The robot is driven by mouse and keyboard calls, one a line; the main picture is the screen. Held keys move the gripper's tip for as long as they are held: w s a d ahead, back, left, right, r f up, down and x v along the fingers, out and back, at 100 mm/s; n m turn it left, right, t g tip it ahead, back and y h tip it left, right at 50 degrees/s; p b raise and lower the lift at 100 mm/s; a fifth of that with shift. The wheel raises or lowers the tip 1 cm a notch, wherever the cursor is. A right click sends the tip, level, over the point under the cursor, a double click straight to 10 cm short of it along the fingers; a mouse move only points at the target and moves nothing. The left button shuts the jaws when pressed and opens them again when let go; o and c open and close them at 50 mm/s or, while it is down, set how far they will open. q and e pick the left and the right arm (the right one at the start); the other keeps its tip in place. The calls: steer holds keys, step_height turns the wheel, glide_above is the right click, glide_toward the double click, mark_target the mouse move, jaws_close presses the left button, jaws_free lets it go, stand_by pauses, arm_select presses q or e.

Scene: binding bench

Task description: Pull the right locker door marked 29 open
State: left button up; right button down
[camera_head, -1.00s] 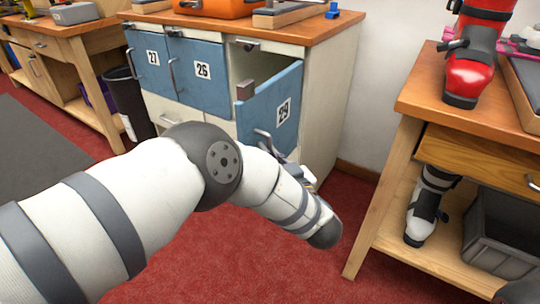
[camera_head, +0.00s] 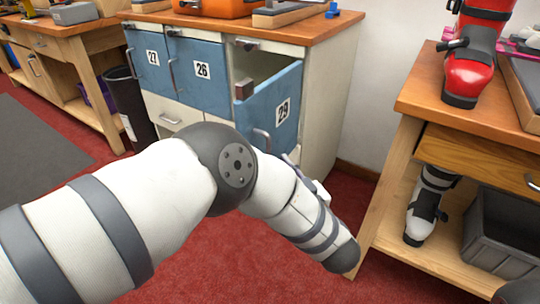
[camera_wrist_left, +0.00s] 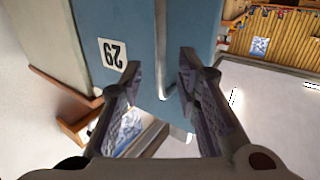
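The blue locker door marked 29 (camera_head: 276,105) stands part open at the right end of the cabinet, swung outward, with its interior showing behind it. Its metal handle (camera_head: 262,139) is low near the free edge, partly behind my arm. In the left wrist view, the door (camera_wrist_left: 190,30) fills the top middle, its number label at left. The handle bar (camera_wrist_left: 161,45) runs down between the fingers of my left gripper (camera_wrist_left: 160,65), which are spread apart with a gap on both sides. In the head view my forearm mostly hides this gripper. My right gripper is not seen.
A wooden workbench (camera_head: 415,100) with a red boot (camera_head: 470,70) stands close at right. Red carpet (camera_head: 225,260) is clear in front.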

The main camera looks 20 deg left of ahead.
arm_select(q)
steer(key=v, duration=0.7)
steer(key=shift+s+d, duration=0.1)
